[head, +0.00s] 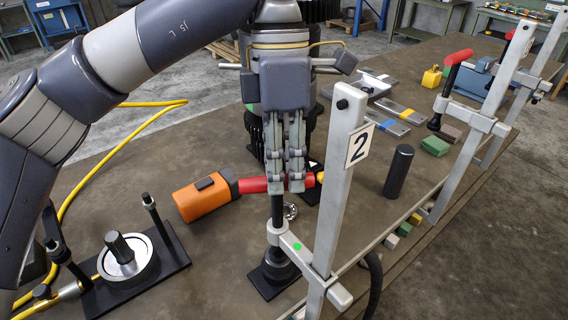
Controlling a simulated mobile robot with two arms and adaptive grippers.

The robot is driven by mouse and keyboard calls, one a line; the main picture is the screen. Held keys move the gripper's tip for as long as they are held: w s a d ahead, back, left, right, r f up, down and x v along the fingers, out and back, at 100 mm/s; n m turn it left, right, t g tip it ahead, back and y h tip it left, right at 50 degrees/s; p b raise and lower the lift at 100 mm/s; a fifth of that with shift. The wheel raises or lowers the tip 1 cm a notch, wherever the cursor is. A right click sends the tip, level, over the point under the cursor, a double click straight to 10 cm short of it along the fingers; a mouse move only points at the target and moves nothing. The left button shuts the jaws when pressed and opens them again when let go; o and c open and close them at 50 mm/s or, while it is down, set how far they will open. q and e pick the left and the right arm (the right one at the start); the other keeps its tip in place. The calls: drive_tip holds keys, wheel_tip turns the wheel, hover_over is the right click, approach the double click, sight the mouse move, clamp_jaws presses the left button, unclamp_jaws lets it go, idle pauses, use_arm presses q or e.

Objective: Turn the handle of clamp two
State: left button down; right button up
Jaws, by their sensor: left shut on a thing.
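Clamp two has a tall light grey bar (337,170) with a white plate marked "2" (359,145). Its red handle (254,185) lies level, on top of a dark upright screw (277,212). The screw passes through the clamp's lower arm, which has a green dot, down to a black foot. My left gripper (287,184) points down, with its fingers closed around the red handle near the top of the screw. The fingers hide part of the handle. My right gripper is not in view.
An orange tool (200,197) lies at the handle's left end. A black cylinder (398,171) stands to the right. A black fixture with a round gauge-like part (128,257) is at lower left. More clamps (466,122) line the table's right edge.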

use_arm(q)
drive_tip(key=shift+r, duration=0.2)
drive_tip(key=c, duration=1.5)
unclamp_jaws()
drive_tip(key=shift+f, duration=0.1)
drive_tip(key=r, duration=0.4)
drive_tip(key=w+r, duration=0.1)
drive_tip(key=r, duration=0.3)
drive_tip(key=w+r, duration=0.1)
drive_tip(key=r, duration=0.2)
drive_tip(key=shift+w+a+r, duration=0.15)
drive_tip(key=shift+w+r, duration=0.05)
drive_tip(key=shift+r, duration=0.2)
